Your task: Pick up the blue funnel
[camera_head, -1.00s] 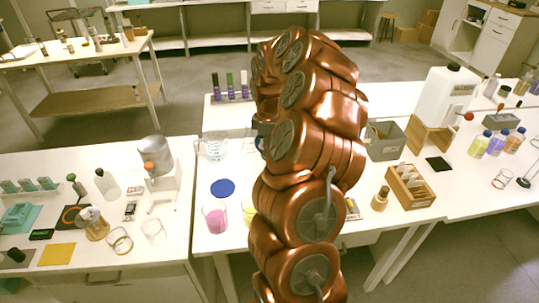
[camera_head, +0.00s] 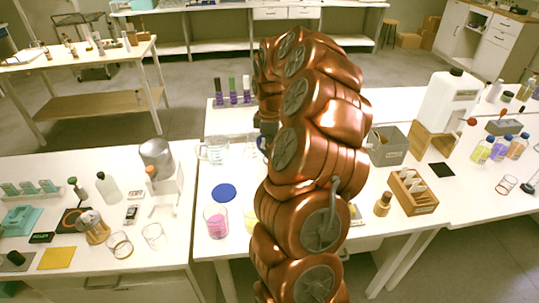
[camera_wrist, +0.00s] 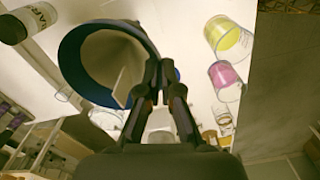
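The blue funnel (camera_wrist: 72,62) is large and close in the wrist view, at the upper left, with its wide mouth and pale inside showing. My gripper (camera_wrist: 160,66) is in the middle of that view. Its two dark fingertips are nearly together at the funnel's right edge, and the rim appears pinched between them. In the head view my copper arm hides most of the gripper. Only a bit of blue, probably the funnel (camera_head: 261,143), shows at the arm's left side, above the table.
A flat blue disc (camera_head: 223,192) lies on the middle table. Near it stand a pink-filled beaker (camera_head: 216,222), a yellow-filled beaker (camera_head: 251,219) and a clear jug (camera_head: 214,150). Right of the arm are a grey bin (camera_head: 387,147) and a wooden rack (camera_head: 413,193).

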